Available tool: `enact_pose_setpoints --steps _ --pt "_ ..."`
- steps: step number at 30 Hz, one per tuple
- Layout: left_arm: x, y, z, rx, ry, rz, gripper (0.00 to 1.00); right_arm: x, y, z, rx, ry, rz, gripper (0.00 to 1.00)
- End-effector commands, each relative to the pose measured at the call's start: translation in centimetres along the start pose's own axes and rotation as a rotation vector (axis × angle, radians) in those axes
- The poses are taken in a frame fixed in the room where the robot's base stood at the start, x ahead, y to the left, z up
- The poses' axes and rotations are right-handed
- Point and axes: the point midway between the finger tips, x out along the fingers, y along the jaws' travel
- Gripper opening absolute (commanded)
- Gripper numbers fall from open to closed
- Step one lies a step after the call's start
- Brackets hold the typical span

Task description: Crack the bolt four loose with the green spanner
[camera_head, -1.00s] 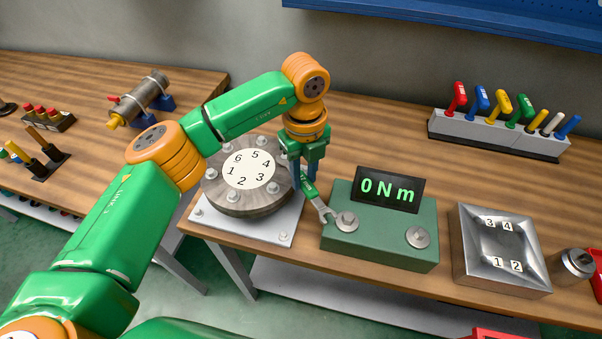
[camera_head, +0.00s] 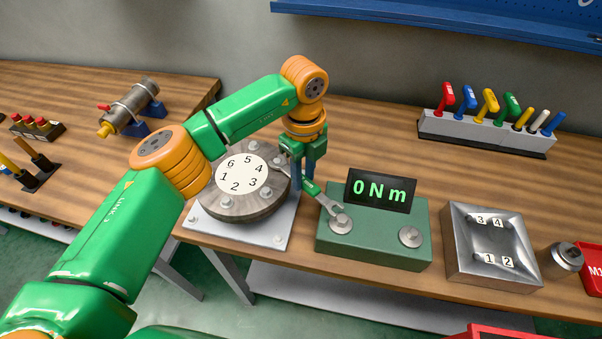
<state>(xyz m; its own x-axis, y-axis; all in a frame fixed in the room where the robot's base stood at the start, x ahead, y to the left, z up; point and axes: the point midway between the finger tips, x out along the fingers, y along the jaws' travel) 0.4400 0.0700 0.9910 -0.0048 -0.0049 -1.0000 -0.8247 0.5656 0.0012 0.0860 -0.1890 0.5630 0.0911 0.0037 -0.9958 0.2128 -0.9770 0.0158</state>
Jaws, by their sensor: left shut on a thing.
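The round grey flange (camera_head: 213,205) has a white disc with numbers 1 to 6 and bolts around its rim. Bolt four (camera_head: 277,160) is at its right edge, beside the 4 and close to my gripper. My left gripper (camera_head: 303,182) points down between the flange and the green tester box, shut on the green spanner (camera_head: 312,189). The spanner's grey open end reaches over the box's left edge, right by its left bolt (camera_head: 341,223). I cannot tell whether it touches that bolt. The fingers partly hide the spanner's other end. My right gripper is out of view.
The green tester box (camera_head: 375,247) has a display (camera_head: 381,191) reading 0 N m and a second bolt (camera_head: 410,237). A metal tray (camera_head: 462,272) numbered 1 to 4 stands right of it. A rack (camera_head: 480,134) of coloured tools stands behind. The table behind the display is clear.

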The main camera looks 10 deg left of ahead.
Motion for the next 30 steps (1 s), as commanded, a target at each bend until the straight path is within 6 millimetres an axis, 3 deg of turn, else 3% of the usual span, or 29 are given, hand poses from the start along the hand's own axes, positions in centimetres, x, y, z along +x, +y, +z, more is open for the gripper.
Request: enact_pose_setpoints --steps 30 --pt "0.0 -1.7 0.2 -0.205 0.0 -0.002 0.0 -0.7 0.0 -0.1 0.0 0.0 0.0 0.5"
